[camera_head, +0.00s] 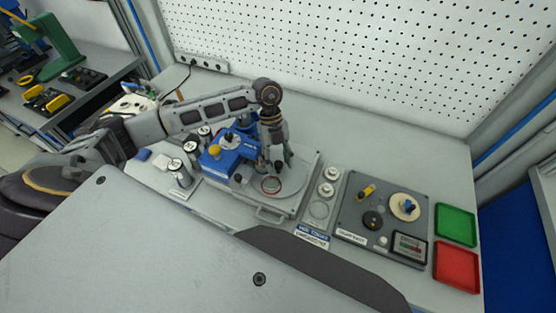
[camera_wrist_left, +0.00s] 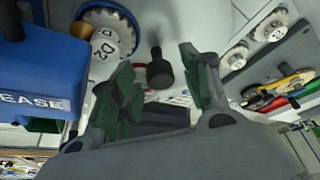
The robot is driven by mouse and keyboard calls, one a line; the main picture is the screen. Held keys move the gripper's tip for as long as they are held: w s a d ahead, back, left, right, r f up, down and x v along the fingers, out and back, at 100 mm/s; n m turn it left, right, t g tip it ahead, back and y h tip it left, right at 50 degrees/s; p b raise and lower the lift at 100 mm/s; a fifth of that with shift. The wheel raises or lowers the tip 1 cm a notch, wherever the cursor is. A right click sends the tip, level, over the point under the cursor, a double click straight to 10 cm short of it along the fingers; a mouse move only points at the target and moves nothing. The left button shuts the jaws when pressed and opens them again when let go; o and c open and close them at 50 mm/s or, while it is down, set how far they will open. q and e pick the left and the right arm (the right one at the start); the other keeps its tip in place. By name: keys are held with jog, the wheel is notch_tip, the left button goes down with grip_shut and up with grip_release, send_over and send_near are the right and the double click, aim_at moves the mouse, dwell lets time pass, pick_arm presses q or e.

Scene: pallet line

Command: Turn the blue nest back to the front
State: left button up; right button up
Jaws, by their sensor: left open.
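The blue nest (camera_wrist_left: 128,14) shows as a blue rim around a pale toothed disc marked D2, near the top of the left wrist view. A red-rimmed nest (camera_head: 271,184) faces the front on the pale round plate (camera_head: 296,196); its rim also shows partly behind the fingers in the left wrist view. My left gripper (camera_head: 277,163) points down over the plate, beside the blue press. In the left wrist view my left gripper (camera_wrist_left: 158,72) is open, with a black knob (camera_wrist_left: 158,70) between its fingers; contact is not clear. My right gripper is out of view.
The blue press (camera_head: 226,158) stands just left of the gripper. To the right are pale discs (camera_head: 327,190), a grey panel (camera_head: 360,218), a green tray (camera_head: 456,226) and a red tray (camera_head: 457,268). A pegboard (camera_head: 360,60) closes the back.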

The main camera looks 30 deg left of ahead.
pick_arm(q)
grip_shut()
dwell(0.6)
